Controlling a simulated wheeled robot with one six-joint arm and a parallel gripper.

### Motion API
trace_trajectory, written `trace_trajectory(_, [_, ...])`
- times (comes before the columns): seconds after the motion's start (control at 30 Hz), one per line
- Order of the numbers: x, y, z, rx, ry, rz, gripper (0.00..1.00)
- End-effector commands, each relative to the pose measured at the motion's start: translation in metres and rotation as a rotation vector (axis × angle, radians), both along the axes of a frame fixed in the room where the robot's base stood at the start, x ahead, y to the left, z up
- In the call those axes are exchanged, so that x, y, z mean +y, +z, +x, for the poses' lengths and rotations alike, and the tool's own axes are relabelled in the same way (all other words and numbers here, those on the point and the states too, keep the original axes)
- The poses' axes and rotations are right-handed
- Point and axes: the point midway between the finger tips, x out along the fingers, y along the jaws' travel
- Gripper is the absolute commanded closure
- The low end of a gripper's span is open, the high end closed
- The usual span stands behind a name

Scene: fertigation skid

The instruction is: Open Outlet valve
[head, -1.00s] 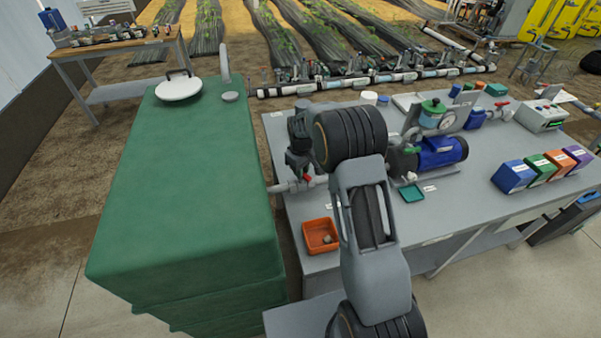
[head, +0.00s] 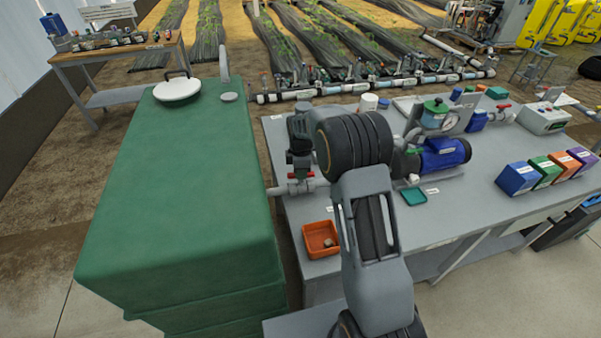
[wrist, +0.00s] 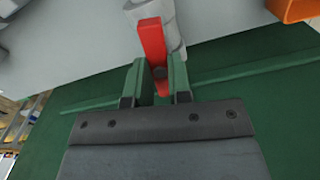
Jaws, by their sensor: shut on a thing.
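A red valve lever (wrist: 152,42) sits on a light grey pipe fitting (wrist: 172,22) in the wrist view. My gripper (wrist: 162,78) has its two green fingers closed on the lever, one on each side. In the head view the red lever (head: 301,175) shows small at the left end of the grey bench, above a grey pipe (head: 292,188). My gripper (head: 297,160) is there too, largely hidden beside my arm. Any label on this valve cannot be read, so I cannot tell its name.
A green tank (head: 185,210) with a white lid (head: 177,89) stands left, close to the bench (head: 455,205). An orange tray (head: 320,238) lies in front of the valve. A blue pump (head: 442,153) and another red-handled valve (head: 501,107) are farther right.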

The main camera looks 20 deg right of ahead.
Motion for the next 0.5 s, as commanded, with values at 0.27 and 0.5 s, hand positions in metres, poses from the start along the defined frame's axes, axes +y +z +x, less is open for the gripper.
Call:
trace_trajectory(0.27, [0.0002, 0.0006, 0.0006, -0.003, 0.135, 0.001, 1.00])
trace_trajectory(0.5, [0.0002, 0.0008, 0.0006, -0.003, 0.188, 0.001, 1.00])
